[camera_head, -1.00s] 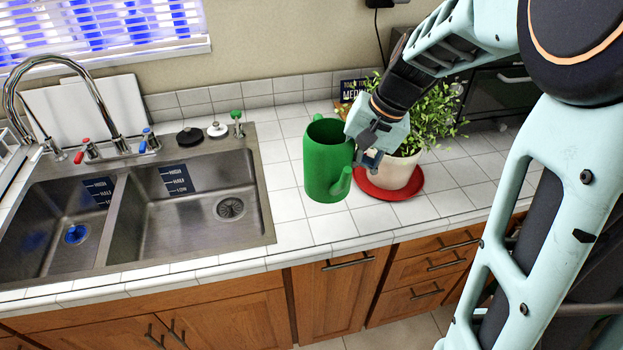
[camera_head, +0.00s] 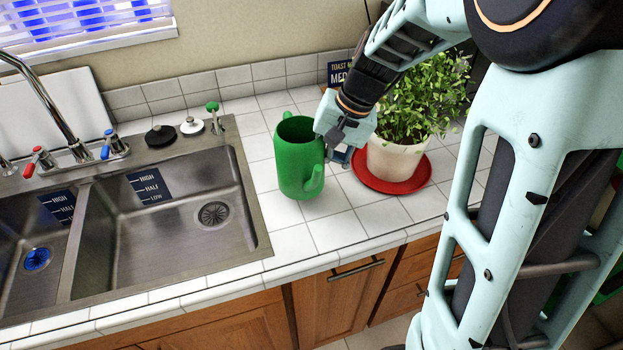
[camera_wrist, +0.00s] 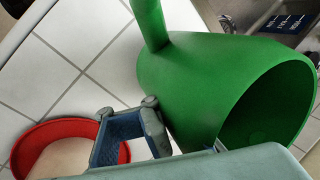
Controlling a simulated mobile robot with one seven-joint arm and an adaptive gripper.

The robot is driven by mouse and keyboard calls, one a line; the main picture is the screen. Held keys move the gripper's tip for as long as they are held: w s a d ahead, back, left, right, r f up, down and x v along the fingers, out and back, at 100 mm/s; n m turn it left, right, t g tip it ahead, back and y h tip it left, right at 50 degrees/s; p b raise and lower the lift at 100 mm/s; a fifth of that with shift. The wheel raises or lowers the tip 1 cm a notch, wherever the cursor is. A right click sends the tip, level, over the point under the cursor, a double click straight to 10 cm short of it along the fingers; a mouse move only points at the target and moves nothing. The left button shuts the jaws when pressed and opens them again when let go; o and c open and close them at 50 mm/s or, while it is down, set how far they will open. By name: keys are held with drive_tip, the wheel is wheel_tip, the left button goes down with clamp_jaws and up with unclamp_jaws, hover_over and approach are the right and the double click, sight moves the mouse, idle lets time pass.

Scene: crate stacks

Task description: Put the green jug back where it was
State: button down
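The green jug (camera_head: 297,165) is upright over the white tiled counter, between the sink and the potted plant. I cannot tell whether its base touches the tiles. My gripper (camera_head: 338,152) is at the jug's right side and appears shut on it. In the wrist view the jug (camera_wrist: 195,90) fills the right half, its open mouth facing lower right. One gripper finger (camera_wrist: 135,130) with a blue inner face lies against the jug's side; the other finger is mostly hidden.
A steel double sink (camera_head: 250,215) lies left of the jug. A plant in a white pot (camera_head: 395,164) stands on a red saucer (camera_head: 408,185) close on the right. A green-topped stopper (camera_head: 212,112) stands at the sink's back edge. Bare tiles (camera_head: 330,228) lie in front.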

drive_tip(key=shift+w+a+f+b, duration=0.1)
drive_tip(key=shift+f+b, duration=0.85)
drive_tip(key=shift+f, duration=0.65)
drive_tip(key=shift+f, duration=0.2)
drive_tip(key=c, duration=1.6)
unclamp_jaws()
drive_tip(key=shift+r, duration=0.15)
drive_tip(key=shift+r, duration=0.35)
drive_tip(key=p+v, duration=0.1)
drive_tip(key=v, duration=1)
drive_tip(key=shift+r, duration=0.25)
